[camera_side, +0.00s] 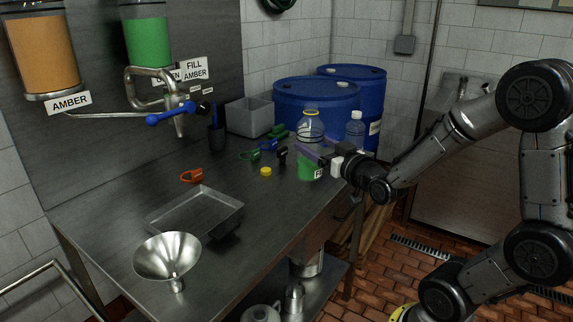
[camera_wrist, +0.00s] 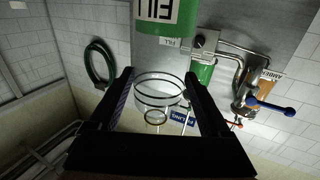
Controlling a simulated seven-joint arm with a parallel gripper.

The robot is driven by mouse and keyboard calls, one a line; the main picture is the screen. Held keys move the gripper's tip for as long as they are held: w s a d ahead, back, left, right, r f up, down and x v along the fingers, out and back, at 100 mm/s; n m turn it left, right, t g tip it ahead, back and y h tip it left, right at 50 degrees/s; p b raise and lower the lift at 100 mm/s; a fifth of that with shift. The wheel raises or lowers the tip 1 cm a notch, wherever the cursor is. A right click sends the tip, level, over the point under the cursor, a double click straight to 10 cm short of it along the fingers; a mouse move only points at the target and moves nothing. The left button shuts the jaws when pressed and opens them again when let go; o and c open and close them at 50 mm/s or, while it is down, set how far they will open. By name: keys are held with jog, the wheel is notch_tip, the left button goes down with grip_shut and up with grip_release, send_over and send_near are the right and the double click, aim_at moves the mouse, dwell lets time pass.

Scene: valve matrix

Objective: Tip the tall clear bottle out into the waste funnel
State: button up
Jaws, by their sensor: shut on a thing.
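The tall clear bottle (camera_side: 310,127) stands upright at the right side of the bench, with green liquid in its lower part and a yellow ring at its uncapped-looking neck. My gripper (camera_side: 318,155) is shut around its middle from the right. In the wrist view the bottle (camera_wrist: 165,18) shows its green part and upside-down label at the top, with its clear shoulder between the fingers (camera_wrist: 160,100). Whether its base touches the bench is unclear. The metal waste funnel (camera_side: 168,255) is at the front left, beyond the tray, far from my gripper.
A shallow metal tray (camera_side: 195,212) lies between the bottle and funnel. A yellow cap (camera_side: 265,171), orange clip (camera_side: 192,176) and green and blue clips lie on the bench. A smaller clear bottle (camera_side: 355,128) stands behind. A blue-handled tap (camera_side: 165,117) juts from the wall.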

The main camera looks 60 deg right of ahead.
jog(key=shift+w+d+r+m+g+h, duration=0.25)
jog(key=shift+w+d+r+h, duration=0.1)
jog(key=shift+r, duration=0.15)
jog(key=shift+w+d+r+m+g+h, duration=0.15)
jog(key=shift+w+d+r+m+h, duration=0.15)
jog(key=shift+r, duration=0.2)
jog(key=w+a+n+t+y, duration=0.1)
jog(key=w+a+y, duration=0.1)
jog(key=w+a, duration=0.5)
jog(key=w+a+n+t+y, duration=0.1)
jog(key=w+a+n, duration=0.15)
jog(key=a, duration=0.75)
jog(key=s+a+f+g+y, duration=0.1)
jog(key=a+f+y, duration=0.15)
jog(key=a, duration=0.55)
jog(key=s+a+f+m+g+y, duration=0.1)
jog(key=a+y, duration=0.2)
jog(key=a, duration=0.5)
jog(key=s+a+f+g+y, duration=0.1)
jog(key=s+a+y, duration=0.15)
jog(key=a, duration=0.55)
notch_tip(320, 180, up, 8)
jog(key=a+m+g+y, duration=0.1)
jog(key=m+g+y, duration=0.4)
jog(key=m, duration=0.4)
jog(key=shift+a, duration=0.35)
